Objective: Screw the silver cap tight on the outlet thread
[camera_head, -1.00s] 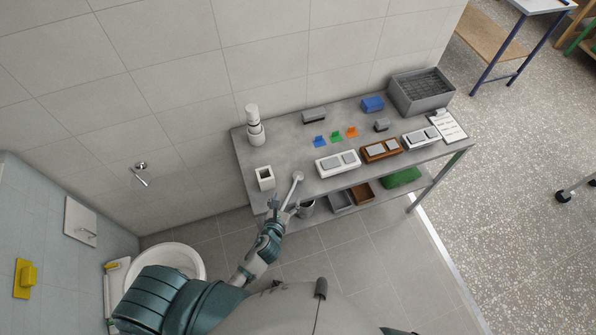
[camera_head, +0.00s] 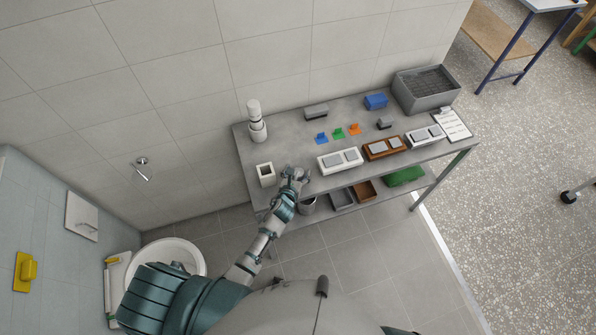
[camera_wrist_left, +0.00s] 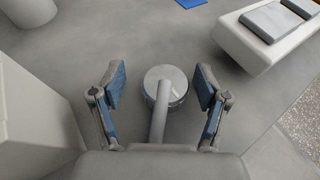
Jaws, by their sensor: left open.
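A round silver piece (camera_wrist_left: 168,82) with a grey rod lies on the bench top; it looks like the silver cap, but I cannot be sure. In the wrist view my left gripper (camera_wrist_left: 160,86) is open, one blue-padded finger on each side of it, with gaps showing. In the head view my left gripper (camera_head: 294,174) is over the bench's front edge and mostly covers the piece. A small metal fitting with a downward stem (camera_head: 142,167) is on the left wall. I cannot make out a thread on it. My right gripper is out of view.
A white square holder (camera_head: 266,174) stands left of the gripper and a white bottle-like item (camera_head: 256,125) behind. A white two-pad block (camera_head: 339,160) is to the right. Below the bench top (camera_head: 285,152) is a shelf with bins. A toilet (camera_head: 190,253) is at lower left.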

